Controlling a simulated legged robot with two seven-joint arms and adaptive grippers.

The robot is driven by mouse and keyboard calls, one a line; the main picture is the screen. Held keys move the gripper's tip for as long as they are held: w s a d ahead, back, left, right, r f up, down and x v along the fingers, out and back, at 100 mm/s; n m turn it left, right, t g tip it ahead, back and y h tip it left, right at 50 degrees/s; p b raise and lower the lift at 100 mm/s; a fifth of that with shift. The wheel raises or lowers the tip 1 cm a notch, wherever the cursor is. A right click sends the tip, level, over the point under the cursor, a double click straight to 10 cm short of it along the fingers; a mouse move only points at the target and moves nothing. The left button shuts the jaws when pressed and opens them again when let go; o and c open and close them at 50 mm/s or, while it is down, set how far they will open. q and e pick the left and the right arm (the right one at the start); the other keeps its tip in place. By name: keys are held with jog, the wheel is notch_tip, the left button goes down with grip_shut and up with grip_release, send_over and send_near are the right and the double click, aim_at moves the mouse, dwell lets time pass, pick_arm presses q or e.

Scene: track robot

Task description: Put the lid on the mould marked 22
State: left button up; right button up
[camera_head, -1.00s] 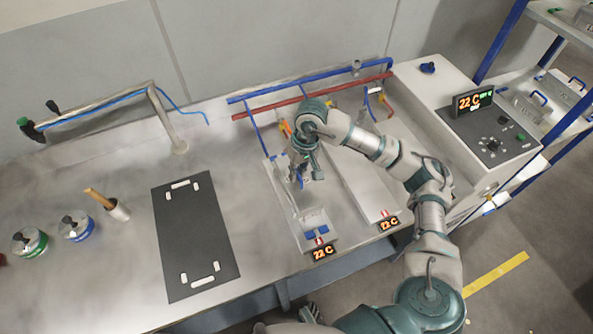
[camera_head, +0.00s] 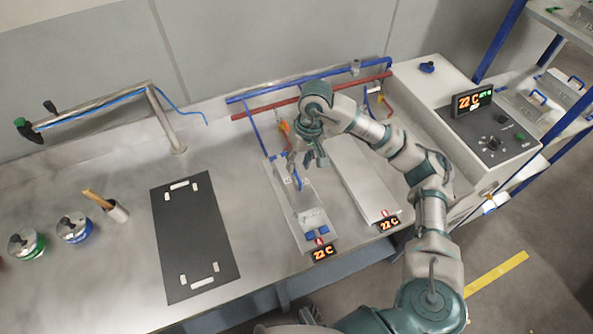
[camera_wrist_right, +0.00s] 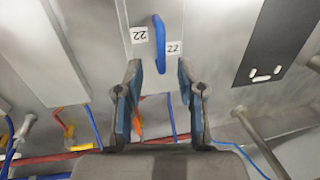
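The mould marked 22 (camera_head: 284,200) is the long grey metal one on the left of two side by side on the bench. A flat grey lid with an upright blue handle (camera_wrist_right: 160,40) appears to lie on it, lined up along its length. Two white "22" labels (camera_wrist_right: 139,34) show beside the handle in the right wrist view. My right gripper (camera_head: 307,160) is above the mould's far half. In the wrist view its two fingers (camera_wrist_right: 158,82) are apart and empty, with the handle just beyond the tips. Whether the lid is fully seated cannot be told. My left gripper is out of view.
A second long mould (camera_head: 362,185) lies to the right, under my right arm. Blue and red pipes (camera_head: 300,97) run behind. A dark mat (camera_head: 195,240), tins (camera_head: 74,228) and a brush pot (camera_head: 118,211) stand left. A control box (camera_head: 490,130) is right.

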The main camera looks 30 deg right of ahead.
notch_tip(320, 180, up, 7)
jog(key=d, duration=0.1)
jog(key=shift+d, duration=0.15)
dwell(0.4)
